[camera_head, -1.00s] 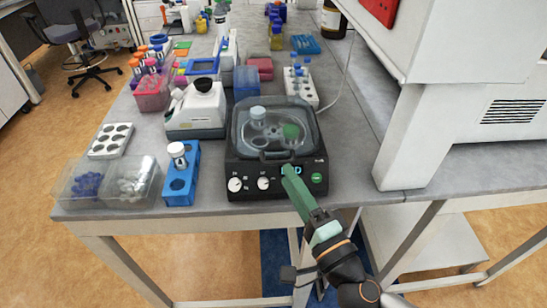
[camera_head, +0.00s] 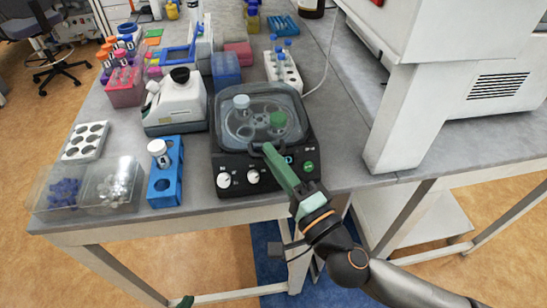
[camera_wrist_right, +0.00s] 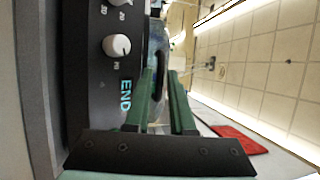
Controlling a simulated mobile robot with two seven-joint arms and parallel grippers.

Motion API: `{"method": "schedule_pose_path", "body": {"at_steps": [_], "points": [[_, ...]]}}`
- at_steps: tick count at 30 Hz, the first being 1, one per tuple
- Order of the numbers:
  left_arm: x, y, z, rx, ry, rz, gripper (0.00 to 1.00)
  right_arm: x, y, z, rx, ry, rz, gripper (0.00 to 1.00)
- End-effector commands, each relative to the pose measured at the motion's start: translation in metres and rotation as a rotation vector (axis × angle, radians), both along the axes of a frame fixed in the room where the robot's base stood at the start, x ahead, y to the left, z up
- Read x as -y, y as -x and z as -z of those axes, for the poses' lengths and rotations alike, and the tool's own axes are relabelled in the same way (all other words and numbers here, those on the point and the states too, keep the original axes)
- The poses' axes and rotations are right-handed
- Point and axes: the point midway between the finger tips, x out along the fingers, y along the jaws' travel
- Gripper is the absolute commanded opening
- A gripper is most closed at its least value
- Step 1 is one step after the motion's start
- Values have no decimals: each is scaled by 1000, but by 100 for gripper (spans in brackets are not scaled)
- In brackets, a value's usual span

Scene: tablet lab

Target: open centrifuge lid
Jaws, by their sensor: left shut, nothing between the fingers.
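The centrifuge (camera_head: 236,163) is a black box at the table's front with knobs and a lit display. Its clear lid (camera_head: 262,108) is shut, with a white-capped and a green-capped tube seen beneath. The lid's dark front handle (camera_head: 258,153) is partly behind my right gripper (camera_head: 268,149). In the right wrist view, this gripper (camera_wrist_right: 160,72) has its green fingers apart, with the lid's front edge (camera_wrist_right: 157,50) beyond and between the tips. I cannot tell whether they touch the handle. Only a green tip of my left gripper (camera_head: 183,302) shows at the bottom edge, low before the table.
A white microscope-like device (camera_head: 175,103) and a blue tube rack (camera_head: 165,180) stand left of the centrifuge. A white tube rack (camera_head: 283,70) stands behind it. A large white machine (camera_head: 420,110) closes off the right. Clear bins (camera_head: 112,187) are at the front left.

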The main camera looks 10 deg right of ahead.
Motion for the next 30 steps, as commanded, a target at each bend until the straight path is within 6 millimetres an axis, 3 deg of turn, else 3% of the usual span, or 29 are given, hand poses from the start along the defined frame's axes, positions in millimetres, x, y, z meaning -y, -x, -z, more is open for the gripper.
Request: {"method": "schedule_pose_path", "body": {"at_steps": [6, 30], "points": [[0, 0, 0, 0, 0, 0, 0, 0, 0, 0, 0, 0, 0, 0], [0, 0, 0, 0, 1, -1, 0, 0, 0, 0, 0, -1, 0, 0]]}}
